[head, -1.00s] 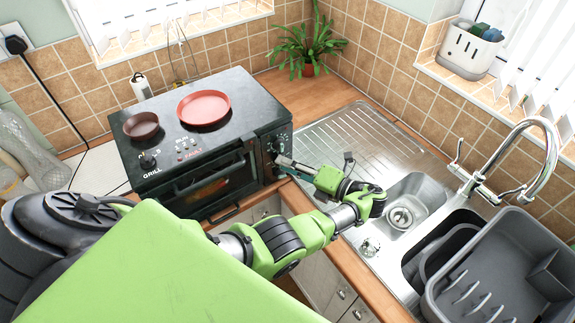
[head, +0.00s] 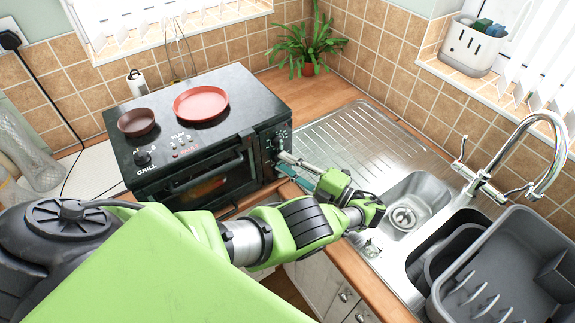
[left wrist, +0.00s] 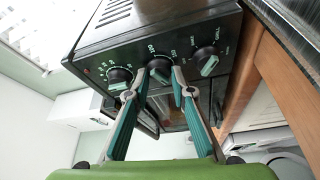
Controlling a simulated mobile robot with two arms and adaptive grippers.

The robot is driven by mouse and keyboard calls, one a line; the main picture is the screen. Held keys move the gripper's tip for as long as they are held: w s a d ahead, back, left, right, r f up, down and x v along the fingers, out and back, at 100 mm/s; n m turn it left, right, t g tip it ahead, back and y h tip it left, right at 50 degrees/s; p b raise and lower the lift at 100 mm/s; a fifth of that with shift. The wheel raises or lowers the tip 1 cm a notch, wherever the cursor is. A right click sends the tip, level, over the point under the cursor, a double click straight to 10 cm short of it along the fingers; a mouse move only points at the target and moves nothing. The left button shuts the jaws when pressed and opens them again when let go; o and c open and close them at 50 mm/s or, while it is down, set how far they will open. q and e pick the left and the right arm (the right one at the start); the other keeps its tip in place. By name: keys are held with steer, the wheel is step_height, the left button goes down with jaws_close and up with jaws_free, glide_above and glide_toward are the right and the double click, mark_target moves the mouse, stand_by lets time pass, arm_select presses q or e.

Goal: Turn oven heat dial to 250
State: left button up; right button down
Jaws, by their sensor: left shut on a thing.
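The oven (head: 210,130) is a black countertop unit. Its dial panel (head: 276,142) faces right in the head view. In the left wrist view the panel carries three black dials with teal pointer bars: a left dial (left wrist: 119,77), a middle dial (left wrist: 160,67) ringed by numbers, and a right dial (left wrist: 206,61). The numbers are too small to read surely. My left gripper (head: 287,160) is at the panel. In the left wrist view its teal-padded fingers (left wrist: 160,76) stand on either side of the middle dial, shut on it. The fingers partly cover that dial's edges. My right gripper is out of view.
A brown pan (head: 137,122) and a red pan (head: 201,103) sit on the oven's top. A steel sink (head: 415,190) with a tall tap (head: 540,170) and a grey dish rack (head: 515,265) stand at right. A plant (head: 306,45) stands behind.

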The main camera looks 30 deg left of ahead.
arm_select(q)
steer(key=shift+s+f+m+y+b, duration=0.15)
steer(key=shift+m+y+b, duration=0.4)
steer(key=shift+m, duration=0.75)
steer(key=shift+m+t+b, duration=0.3)
steer(key=shift+m, duration=0.4)
steer(key=o, duration=1.1)
